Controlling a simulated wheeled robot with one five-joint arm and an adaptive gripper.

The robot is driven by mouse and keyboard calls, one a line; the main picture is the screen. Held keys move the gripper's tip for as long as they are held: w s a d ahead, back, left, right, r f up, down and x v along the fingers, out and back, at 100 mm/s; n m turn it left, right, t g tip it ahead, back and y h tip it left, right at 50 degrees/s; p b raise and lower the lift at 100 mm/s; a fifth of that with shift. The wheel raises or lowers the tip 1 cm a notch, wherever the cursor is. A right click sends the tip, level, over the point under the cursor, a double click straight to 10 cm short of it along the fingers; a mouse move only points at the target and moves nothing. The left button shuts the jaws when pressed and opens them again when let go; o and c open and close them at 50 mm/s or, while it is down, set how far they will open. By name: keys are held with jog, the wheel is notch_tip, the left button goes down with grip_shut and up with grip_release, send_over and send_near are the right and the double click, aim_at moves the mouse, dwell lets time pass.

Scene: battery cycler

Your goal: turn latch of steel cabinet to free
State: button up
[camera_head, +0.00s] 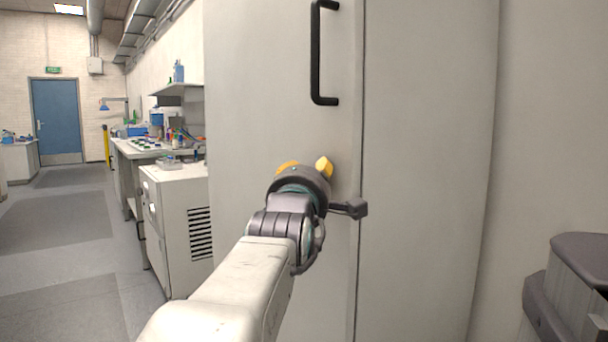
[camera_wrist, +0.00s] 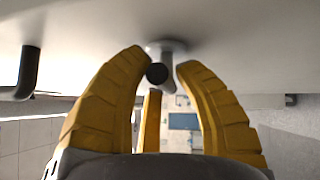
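The steel cabinet (camera_head: 425,150) is a tall pale grey cabinet in front of me, with a vertical seam between its front panels. Its latch (camera_wrist: 166,56) shows in the wrist view as a small grey piece with a dark round end, standing out from the cabinet face. My gripper (camera_head: 307,168) is at the cabinet front, below the black handle, and hides the latch in the head view. In the wrist view my gripper (camera_wrist: 162,68) has its yellow fingers apart on both sides of the latch. A gap shows on the right; contact on the left is unclear.
A black bar handle (camera_head: 316,55) stands out from the cabinet above my gripper; it also shows at the left of the wrist view (camera_wrist: 28,72). A grey bench unit (camera_head: 180,220) stands to the left. A dark-topped box (camera_head: 570,290) is at the lower right. Open floor lies left.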

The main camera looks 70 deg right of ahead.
grip_shut()
jog(key=shift+a+m+h, duration=0.1)
jog(key=shift+m+h, duration=0.5)
jog(key=shift+s+r, duration=0.1)
jog(key=shift+o, duration=1.3)
grip_release()
jog(key=shift+s, duration=0.1)
jog(key=v, duration=1.2)
